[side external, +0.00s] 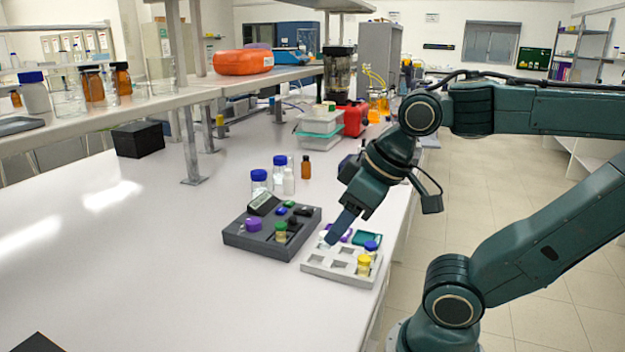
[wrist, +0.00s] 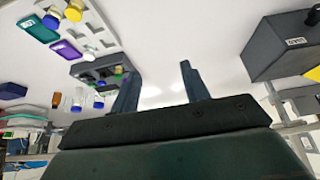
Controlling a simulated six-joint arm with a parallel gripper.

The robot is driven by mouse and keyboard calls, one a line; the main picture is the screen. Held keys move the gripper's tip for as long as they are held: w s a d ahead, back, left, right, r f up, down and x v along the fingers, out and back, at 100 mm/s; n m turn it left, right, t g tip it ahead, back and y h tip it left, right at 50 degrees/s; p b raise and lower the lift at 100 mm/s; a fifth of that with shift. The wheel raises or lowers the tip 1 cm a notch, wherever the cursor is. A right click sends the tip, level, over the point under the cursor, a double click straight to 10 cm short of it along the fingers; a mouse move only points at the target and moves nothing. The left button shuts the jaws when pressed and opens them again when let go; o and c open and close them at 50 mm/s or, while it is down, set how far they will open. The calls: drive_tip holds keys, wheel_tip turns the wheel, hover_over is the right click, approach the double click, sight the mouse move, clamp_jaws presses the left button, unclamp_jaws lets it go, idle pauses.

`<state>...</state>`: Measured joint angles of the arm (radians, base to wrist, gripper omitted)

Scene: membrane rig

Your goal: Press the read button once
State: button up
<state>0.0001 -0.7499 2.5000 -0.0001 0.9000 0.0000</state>
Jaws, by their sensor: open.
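The dark grey rig (side external: 284,247) sits on the bench in the side view, with a tilted display (side external: 263,204), green and blue buttons (side external: 289,204), a purple round cap (side external: 253,224) and a green-capped vial (side external: 280,231). I cannot read any label to tell which is the read button. My gripper (side external: 334,236) points down over the white tray, right of the rig, apart from the buttons. In the wrist view my gripper (wrist: 159,85) shows two spread fingers with nothing between them. The rig (wrist: 88,70) is partly hidden behind the left finger there.
The white tray (side external: 338,272) beside the rig holds yellow-capped and blue-capped vials and purple and teal pieces. Blue-capped bottles (side external: 259,183) and a brown bottle (side external: 306,167) stand behind the rig. A black box (side external: 138,139) is farther left.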

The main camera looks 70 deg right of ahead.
clamp_jaws()
idle(1.4)
